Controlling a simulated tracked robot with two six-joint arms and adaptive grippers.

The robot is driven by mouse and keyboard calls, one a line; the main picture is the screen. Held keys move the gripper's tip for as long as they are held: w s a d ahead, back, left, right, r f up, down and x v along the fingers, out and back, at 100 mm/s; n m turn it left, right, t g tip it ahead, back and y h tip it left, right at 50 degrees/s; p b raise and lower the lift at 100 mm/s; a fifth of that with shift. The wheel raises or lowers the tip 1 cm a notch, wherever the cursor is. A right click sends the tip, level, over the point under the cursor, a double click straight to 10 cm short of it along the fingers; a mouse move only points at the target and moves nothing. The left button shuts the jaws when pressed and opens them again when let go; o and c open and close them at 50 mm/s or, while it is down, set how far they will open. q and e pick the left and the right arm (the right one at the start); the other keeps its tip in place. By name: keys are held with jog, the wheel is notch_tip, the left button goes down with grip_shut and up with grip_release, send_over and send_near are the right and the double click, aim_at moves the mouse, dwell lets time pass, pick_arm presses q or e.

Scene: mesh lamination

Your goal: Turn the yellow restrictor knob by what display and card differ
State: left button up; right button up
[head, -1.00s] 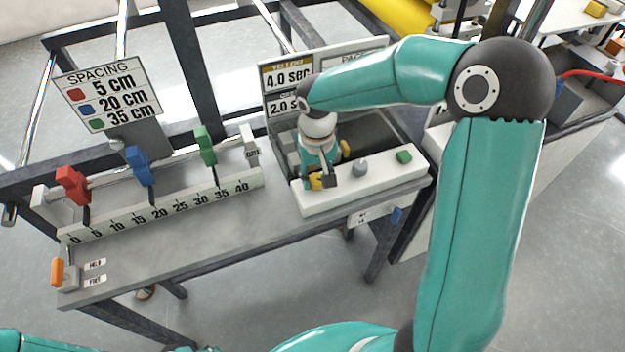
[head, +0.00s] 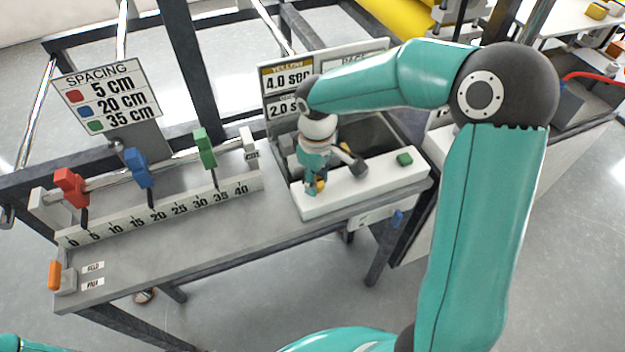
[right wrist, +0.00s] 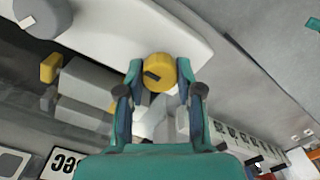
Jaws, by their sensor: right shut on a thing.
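The yellow restrictor knob (right wrist: 158,72) sits between the fingertips of my right gripper (right wrist: 158,84) in the right wrist view; its top has a dark mark. A bit of it shows in the head view (head: 320,185), at the left end of the white panel (head: 345,197). My right gripper is shut on it, pointing down. The card (head: 288,80) behind reads YELLOW 4.0 SEC above a 2.0 line; my arm covers part of it. A board with black characters (right wrist: 64,164) is cut off in the right wrist view; I cannot read it surely. My left gripper is out of view.
A grey knob (right wrist: 42,16) and a green button (head: 404,159) sit along the panel. To the left are a ruler rail (head: 160,212) with red, blue and green clamps, a spacing sign (head: 108,95) and an orange lever (head: 55,275). The front tabletop is clear.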

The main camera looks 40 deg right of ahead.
jog(key=shift+w+r, duration=0.15)
jog(key=shift+w, duration=0.15)
jog(key=o, duration=1.2)
jog(key=shift+w, duration=0.1)
jog(key=shift+c, duration=0.2)
notch_tip(320, 180, up, 12)
jog(key=shift+f, duration=0.2)
